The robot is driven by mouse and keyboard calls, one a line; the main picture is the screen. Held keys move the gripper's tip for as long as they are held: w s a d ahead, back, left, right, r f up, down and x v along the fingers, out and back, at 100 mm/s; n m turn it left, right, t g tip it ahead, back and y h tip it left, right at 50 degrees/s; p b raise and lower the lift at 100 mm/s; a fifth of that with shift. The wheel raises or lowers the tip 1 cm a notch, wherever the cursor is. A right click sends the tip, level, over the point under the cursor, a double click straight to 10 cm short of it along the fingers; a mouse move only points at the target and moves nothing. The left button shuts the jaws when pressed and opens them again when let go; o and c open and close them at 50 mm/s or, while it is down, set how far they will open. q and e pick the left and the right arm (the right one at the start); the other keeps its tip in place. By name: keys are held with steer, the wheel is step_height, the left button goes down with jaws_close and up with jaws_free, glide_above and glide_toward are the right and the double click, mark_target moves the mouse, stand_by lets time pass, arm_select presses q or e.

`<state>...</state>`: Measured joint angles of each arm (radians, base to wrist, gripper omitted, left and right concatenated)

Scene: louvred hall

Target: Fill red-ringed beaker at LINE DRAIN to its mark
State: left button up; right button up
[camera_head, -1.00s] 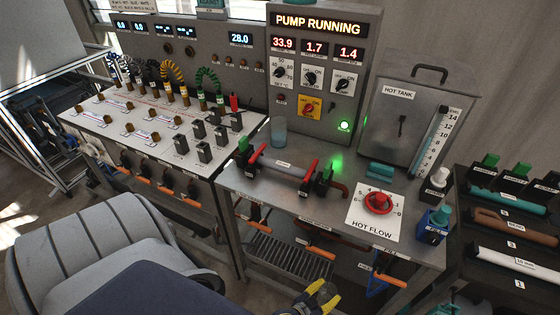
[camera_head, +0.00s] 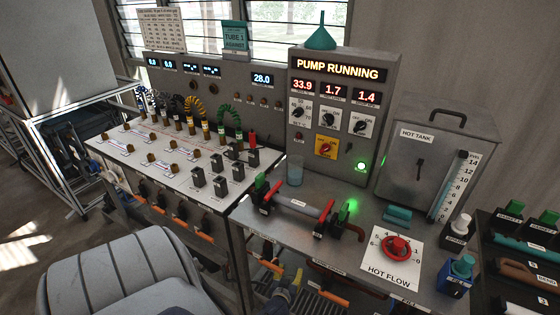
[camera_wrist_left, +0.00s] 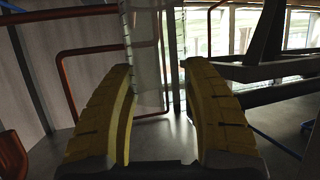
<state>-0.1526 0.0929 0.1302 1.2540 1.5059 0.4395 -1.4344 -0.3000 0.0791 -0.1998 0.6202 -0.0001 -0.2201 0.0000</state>
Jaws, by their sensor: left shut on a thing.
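My left gripper (camera_head: 290,283), with yellow fingers, is at the front edge of the bench, low in the head view, close to an orange handle. In the left wrist view its two fingers (camera_wrist_left: 160,85) stand apart on either side of a clear, upright piece with fine marks (camera_wrist_left: 148,55). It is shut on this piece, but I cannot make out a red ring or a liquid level. I cannot read a LINE DRAIN label. My right gripper is out of view.
The pump panel (camera_head: 340,69) reads PUMP RUNNING. The bench holds a red-ended tube (camera_head: 298,206), a red HOT FLOW knob (camera_head: 397,247) and the hot tank (camera_head: 430,150). Orange handles (camera_head: 331,297) line its front. In the wrist view, brown pipes (camera_wrist_left: 66,85) surround the gripper.

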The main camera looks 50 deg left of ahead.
arm_select(q)
steer(key=s+a+n+g+y, duration=0.1)
steer(key=s+a, duration=0.1)
steer(key=a, duration=0.3)
steer(key=shift+n+y, duration=0.4)
steer(key=shift+a+f, duration=0.15)
steer(key=shift+f, duration=4.9)
steer(key=shift+f, duration=0.25)
steer(key=o, duration=1.1)
steer(key=shift+r, duration=0.1)
